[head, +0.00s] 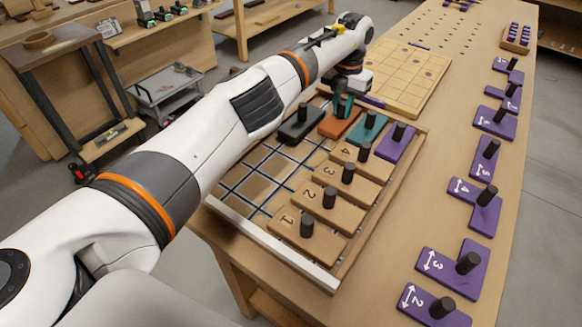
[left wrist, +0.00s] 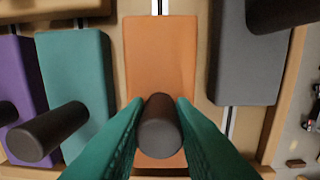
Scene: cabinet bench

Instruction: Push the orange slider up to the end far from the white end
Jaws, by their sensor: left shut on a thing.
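The orange slider (head: 339,122) lies in the board's far row, between the black slider (head: 301,125) and the teal slider (head: 368,129). My left gripper (head: 343,105) is over it, shut on its dark upright knob, which also shows in the left wrist view (left wrist: 160,125) between the green fingers. The white end (head: 270,244) is the board's near edge. My right gripper is not in view.
The purple slider (head: 396,144) is right of the teal one. Several numbered wooden sliders (head: 330,200) line the board's right side. Bare grid track (head: 262,175) lies toward the white end. Purple pieces (head: 485,157) lie along the table's right.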

